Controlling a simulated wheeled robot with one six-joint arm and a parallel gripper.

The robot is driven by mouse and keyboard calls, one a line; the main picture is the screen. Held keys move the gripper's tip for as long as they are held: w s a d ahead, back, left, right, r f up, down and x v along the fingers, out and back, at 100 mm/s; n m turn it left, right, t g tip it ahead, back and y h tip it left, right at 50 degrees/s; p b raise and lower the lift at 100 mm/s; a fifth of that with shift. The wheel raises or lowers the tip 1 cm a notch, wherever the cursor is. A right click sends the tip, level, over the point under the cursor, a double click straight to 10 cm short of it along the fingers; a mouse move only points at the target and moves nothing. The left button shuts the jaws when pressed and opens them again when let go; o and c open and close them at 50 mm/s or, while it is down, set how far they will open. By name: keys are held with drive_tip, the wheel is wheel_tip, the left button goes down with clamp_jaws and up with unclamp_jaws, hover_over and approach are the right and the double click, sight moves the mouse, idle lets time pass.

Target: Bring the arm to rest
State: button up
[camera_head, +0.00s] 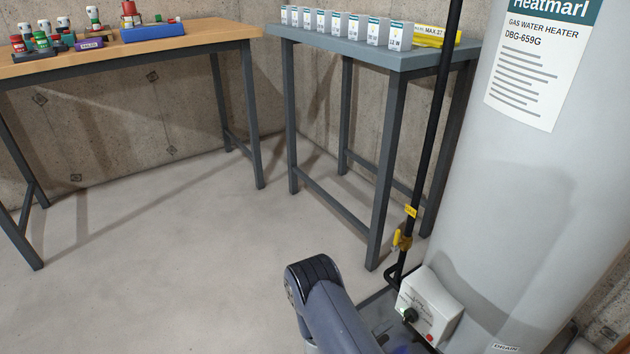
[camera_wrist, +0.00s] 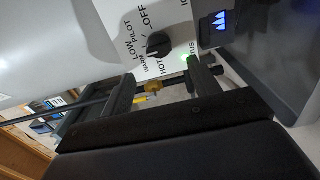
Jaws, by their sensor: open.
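My gripper (camera_wrist: 163,85) shows in the wrist view with two dark fingers spread apart and nothing between them touching either one. The black control knob (camera_wrist: 158,44) of the water heater lies just beyond the fingertips, apart from them. Labels such as LOW, PILOT, OFF and HOT surround it; its exact setting is hard to read. In the head view my arm reaches from the bottom edge toward the white control box (camera_head: 432,305) on the heater (camera_head: 540,190). The gripper itself is hidden there.
A black gas pipe (camera_head: 432,130) with a yellow valve lever (camera_head: 397,240) runs close beside the control box. A grey table (camera_head: 345,41) with white boxes and a wooden bench (camera_head: 200,35) stand behind. The floor at left is clear. Blue flames (camera_wrist: 219,22) show in a small window.

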sight(403, 321)
drive_tip(key=b+x, duration=0.2)
drive_tip(key=x, duration=0.6)
drive_tip(key=shift+w+d, duration=0.1)
drive_tip(key=shift+d, duration=0.05)
drive_tip(key=shift+w+d, duration=0.2)
drive_tip(key=shift+d, duration=0.05)
drive_tip(key=n, duration=0.4)
drive_tip(key=shift+r+p, duration=0.1)
drive_tip(key=shift+p, duration=0.3)
drive_tip(key=n+p, duration=0.2)
drive_tip(key=n, duration=0.3)
drive_tip(key=shift+s, duration=0.1)
drive_tip(key=n+p, duration=0.1)
drive_tip(key=n, duration=0.2)
drive_tip(key=n+p, duration=0.2)
drive_tip(key=n, duration=0.2)
drive_tip(key=shift+s+f, duration=0.1)
drive_tip(key=shift+f, duration=0.1)
drive_tip(key=shift+s+a, duration=0.25)
drive_tip(key=shift+a, duration=0.15)
